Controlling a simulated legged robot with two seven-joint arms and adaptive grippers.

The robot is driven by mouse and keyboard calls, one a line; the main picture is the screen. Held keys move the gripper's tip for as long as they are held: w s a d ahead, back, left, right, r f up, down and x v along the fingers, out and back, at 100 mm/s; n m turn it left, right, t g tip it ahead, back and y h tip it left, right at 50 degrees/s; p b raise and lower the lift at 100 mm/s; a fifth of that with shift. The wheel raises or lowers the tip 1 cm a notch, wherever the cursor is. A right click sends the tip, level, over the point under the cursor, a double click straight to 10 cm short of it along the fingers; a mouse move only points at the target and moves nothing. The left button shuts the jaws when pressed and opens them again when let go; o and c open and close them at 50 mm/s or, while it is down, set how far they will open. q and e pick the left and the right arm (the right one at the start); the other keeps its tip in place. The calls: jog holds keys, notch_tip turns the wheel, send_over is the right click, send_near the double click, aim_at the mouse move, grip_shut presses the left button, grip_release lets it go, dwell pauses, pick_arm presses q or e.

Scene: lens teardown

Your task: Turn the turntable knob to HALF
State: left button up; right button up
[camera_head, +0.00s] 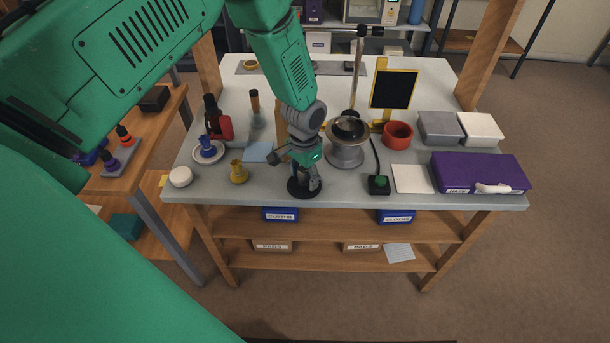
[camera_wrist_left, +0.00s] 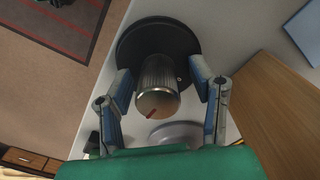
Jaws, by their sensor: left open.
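The knob (camera_wrist_left: 157,88) is a silver knurled cylinder on a round black base (camera_wrist_left: 135,40), seen in the left wrist view. A short red mark shows on its end face; I cannot read any HALF label. My left gripper (camera_wrist_left: 160,80) is open, with one finger on each side of the knob and visible gaps. In the head view the left gripper (camera_head: 306,178) points down over the black base (camera_head: 303,191) near the table's front edge, hiding most of the knob. The likely turntable (camera_head: 345,155), a grey pedestal with a dark round top, stands just right. My right gripper is not in view.
A metal post (camera_head: 357,70) stands behind the pedestal. A brass piece (camera_head: 238,172) and a white round piece (camera_head: 181,177) are to the left.

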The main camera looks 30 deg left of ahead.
pick_arm(q)
jog(key=shift+r, duration=0.15)
notch_tip(320, 180, up, 12)
jog(key=shift+f, duration=0.2)
